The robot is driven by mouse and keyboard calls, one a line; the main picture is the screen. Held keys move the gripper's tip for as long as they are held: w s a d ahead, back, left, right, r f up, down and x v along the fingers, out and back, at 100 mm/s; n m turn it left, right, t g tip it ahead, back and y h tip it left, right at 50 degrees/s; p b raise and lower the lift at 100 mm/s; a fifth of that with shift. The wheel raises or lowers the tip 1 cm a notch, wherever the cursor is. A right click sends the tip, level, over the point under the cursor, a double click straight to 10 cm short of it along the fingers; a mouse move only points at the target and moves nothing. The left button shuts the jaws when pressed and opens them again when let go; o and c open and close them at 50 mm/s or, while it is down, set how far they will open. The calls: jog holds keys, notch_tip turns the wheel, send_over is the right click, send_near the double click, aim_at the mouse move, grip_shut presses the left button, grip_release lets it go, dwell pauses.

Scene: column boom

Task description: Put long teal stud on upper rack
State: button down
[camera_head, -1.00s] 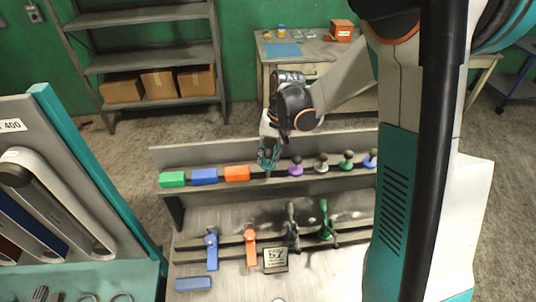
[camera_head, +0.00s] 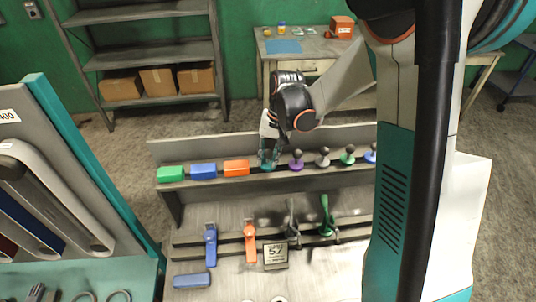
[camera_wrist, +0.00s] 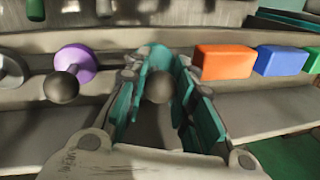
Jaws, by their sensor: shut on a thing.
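The teal stud sits between the fingers of my gripper (camera_wrist: 157,100). In the wrist view its dark ball (camera_wrist: 158,87) and part of its teal disc (camera_wrist: 160,52) show; the rest is hidden by the fingers. My gripper (camera_head: 269,155) is shut on it at the upper rack (camera_head: 220,155), between the orange block (camera_head: 236,168) and the purple stud (camera_head: 296,161). The stud is at rack level; whether it is fully seated cannot be told.
Blue (camera_head: 203,171) and green (camera_head: 170,174) blocks lie left on the upper rack. Grey (camera_head: 323,157), green (camera_head: 347,155) and blue (camera_head: 370,153) studs stand to the right. The lower rack holds blue (camera_head: 210,244) and orange (camera_head: 250,241) clamp-like tools.

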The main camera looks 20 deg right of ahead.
jog(key=shift+f+b, duration=0.9)
jog(key=shift+f, duration=0.2)
jog(key=c, duration=1.6)
grip_release()
jog(key=shift+r, duration=0.15)
jog(key=shift+r+p, duration=2.2)
jog(key=shift+r, duration=1.45)
